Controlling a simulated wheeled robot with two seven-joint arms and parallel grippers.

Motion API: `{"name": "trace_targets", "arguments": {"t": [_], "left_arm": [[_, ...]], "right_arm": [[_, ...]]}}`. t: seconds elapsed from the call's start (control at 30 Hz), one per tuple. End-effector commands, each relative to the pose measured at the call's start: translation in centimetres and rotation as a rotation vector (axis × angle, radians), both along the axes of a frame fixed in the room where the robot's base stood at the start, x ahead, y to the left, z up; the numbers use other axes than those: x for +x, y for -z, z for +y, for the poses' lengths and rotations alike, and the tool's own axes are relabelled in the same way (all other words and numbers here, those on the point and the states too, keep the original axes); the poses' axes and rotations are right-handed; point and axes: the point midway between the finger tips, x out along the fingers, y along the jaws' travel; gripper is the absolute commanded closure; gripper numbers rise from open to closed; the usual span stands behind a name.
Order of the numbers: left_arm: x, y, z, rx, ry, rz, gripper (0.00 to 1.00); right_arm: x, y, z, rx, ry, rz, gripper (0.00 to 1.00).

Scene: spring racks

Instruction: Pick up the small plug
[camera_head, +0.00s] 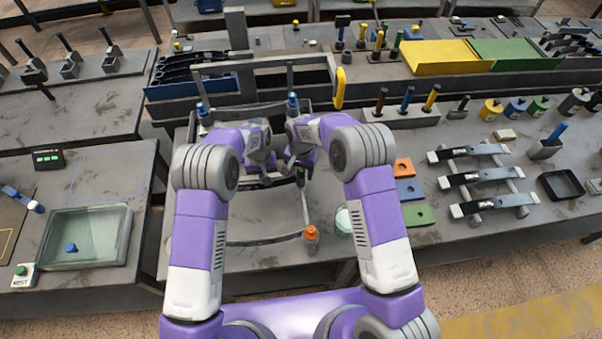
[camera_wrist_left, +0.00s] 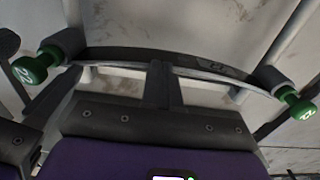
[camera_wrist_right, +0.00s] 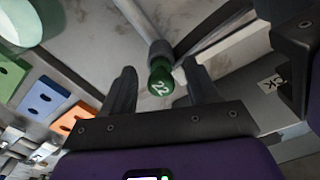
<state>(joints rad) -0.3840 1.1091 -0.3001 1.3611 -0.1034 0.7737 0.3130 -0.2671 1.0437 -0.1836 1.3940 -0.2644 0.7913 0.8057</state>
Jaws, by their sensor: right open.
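A small green plug marked 22 (camera_wrist_right: 160,82) sits at the end of a grey rod in the right wrist view. It lies between the tips of my open right gripper (camera_wrist_right: 163,82), apart from both fingers. My left gripper (camera_wrist_left: 165,72) has its fingers close together at the middle of a curved dark strip (camera_wrist_left: 110,54); I cannot tell whether they hold it. Green plugs marked 22 show at both sides, left (camera_wrist_left: 30,68) and right (camera_wrist_left: 298,104). In the head view, my right gripper (camera_head: 298,166) is partly hidden. An orange-topped plug (camera_head: 311,233) stands nearer to me.
A rack of dark strips (camera_head: 485,175) stands farther right. A glass tray (camera_head: 112,262) holding a blue piece (camera_head: 71,247) is at left. Posts and rails crowd the back.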

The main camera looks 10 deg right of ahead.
Motion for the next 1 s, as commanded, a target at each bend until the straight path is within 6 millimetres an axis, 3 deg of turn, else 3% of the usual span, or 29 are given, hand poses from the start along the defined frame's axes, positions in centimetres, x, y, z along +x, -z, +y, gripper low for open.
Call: {"name": "trace_targets", "arguments": {"t": [0.27, 0.63, 1.0], "left_arm": [[-0.51, 0.63, 0.05, 0.003, 0.001, 0.016, 1.0], [-0.52, 0.63, 0.05, 0.004, 0.001, 0.016, 1.0], [-0.51, 0.63, 0.06, 0.004, 0.001, 0.016, 1.0]], "right_arm": [[0.06, 0.27, 0.01, 0.001, 0.0, -0.003, 0.44], [0.04, 0.25, 0.0, 0.0, 0.0, -0.001, 1.0], [0.08, -0.63, 0.02, 0.001, 0.0, -0.003, 1.0]]}}
